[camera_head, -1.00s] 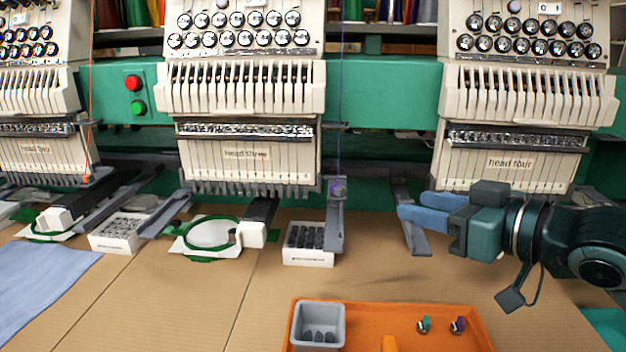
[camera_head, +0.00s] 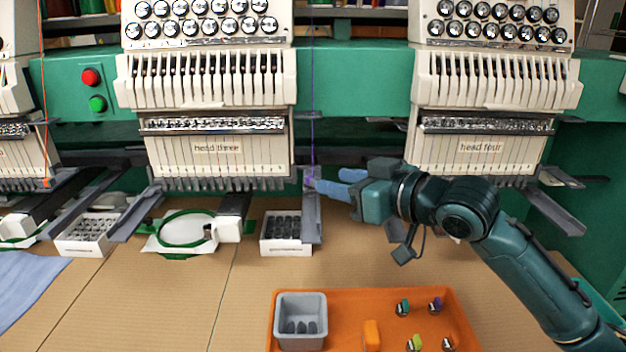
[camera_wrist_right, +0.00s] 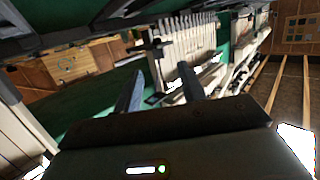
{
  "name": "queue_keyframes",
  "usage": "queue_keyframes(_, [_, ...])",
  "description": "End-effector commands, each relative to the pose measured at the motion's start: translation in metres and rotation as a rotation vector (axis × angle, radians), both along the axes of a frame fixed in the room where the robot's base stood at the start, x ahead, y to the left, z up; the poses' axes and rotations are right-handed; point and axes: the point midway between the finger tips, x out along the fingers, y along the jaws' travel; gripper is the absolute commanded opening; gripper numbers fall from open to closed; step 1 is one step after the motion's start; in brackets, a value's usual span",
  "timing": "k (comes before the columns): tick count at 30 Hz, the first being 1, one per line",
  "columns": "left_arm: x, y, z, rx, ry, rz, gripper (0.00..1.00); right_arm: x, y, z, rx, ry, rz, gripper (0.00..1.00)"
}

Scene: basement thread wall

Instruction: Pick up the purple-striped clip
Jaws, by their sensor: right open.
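A small clip with a purple part (camera_head: 435,305) lies in the orange tray (camera_head: 460,318), at its back right; its stripes are too small to make out. A purple thread (camera_head: 313,110) hangs down by head three, with a small purplish piece (camera_head: 309,181) at its lower end above a grey arm. My right gripper (camera_head: 329,180) is open, with its blue fingers pointing left, close to the thread's lower end; contact cannot be told. In the right wrist view the gripper (camera_wrist_right: 158,80) has its fingers apart, with no clip clearly visible between them. My left gripper is out of view.
The tray also holds teal (camera_head: 402,307), lime (camera_head: 415,343) and reddish (camera_head: 448,343) clips, an orange block (camera_head: 372,335) and a grey bin (camera_head: 301,338). White boxes (camera_head: 287,248) and a green hoop (camera_head: 187,229) stand behind. Machine heads overhang the table.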

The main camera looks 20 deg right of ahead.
Motion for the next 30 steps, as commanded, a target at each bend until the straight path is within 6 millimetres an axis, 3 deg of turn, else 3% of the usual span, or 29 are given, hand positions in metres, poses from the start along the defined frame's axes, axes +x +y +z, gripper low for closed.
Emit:
queue_keyframes(7, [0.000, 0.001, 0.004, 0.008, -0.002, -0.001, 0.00, 0.030, 0.018, -0.009, 0.003, -0.001, 0.001, 0.41])
queue_keyframes(17, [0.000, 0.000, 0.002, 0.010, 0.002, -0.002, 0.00, 0.036, 0.021, -0.011, 0.000, 0.000, 0.001, 0.40])
queue_keyframes(30, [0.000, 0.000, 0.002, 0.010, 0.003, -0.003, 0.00, 0.036, 0.021, -0.011, 0.000, 0.000, 0.001, 0.04])
